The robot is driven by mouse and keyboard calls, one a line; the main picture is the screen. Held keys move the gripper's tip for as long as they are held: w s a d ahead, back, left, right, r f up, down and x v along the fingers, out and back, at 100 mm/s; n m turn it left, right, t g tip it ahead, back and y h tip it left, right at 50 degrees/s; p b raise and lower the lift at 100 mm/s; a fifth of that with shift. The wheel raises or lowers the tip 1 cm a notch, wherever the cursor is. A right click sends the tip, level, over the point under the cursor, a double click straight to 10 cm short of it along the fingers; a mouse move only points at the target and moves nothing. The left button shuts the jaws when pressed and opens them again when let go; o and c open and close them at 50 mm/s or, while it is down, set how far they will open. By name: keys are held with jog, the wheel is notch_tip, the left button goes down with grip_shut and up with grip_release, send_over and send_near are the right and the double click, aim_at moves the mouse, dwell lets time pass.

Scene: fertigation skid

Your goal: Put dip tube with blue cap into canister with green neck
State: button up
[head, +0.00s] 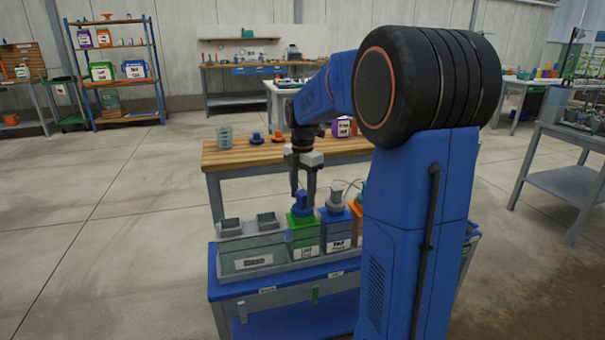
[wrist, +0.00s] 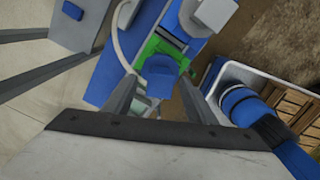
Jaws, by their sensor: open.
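The blue cap (head: 301,204) of the dip tube sits upright on top of the canister with green neck (head: 302,222). The tube itself is hidden, apparently inside the canister. In the wrist view the blue cap (wrist: 160,67) shows just beyond my fingertips, with the green neck (wrist: 163,46) behind it. My gripper (head: 303,190) points down over the canister, its two fingers apart on either side of the cap. In the wrist view my gripper (wrist: 160,95) is open, with a gap visible between the fingers and the cap.
A canister with blue neck and grey cap (head: 335,211) stands close on the right, with an orange one (head: 355,210) beyond. A wooden bench (head: 225,158) stands behind with small caps.

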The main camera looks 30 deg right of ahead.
notch_tip(320, 180, up, 17)
jog(key=shift+f, duration=0.15)
jog(key=shift+s, duration=0.1)
dwell(1.0)
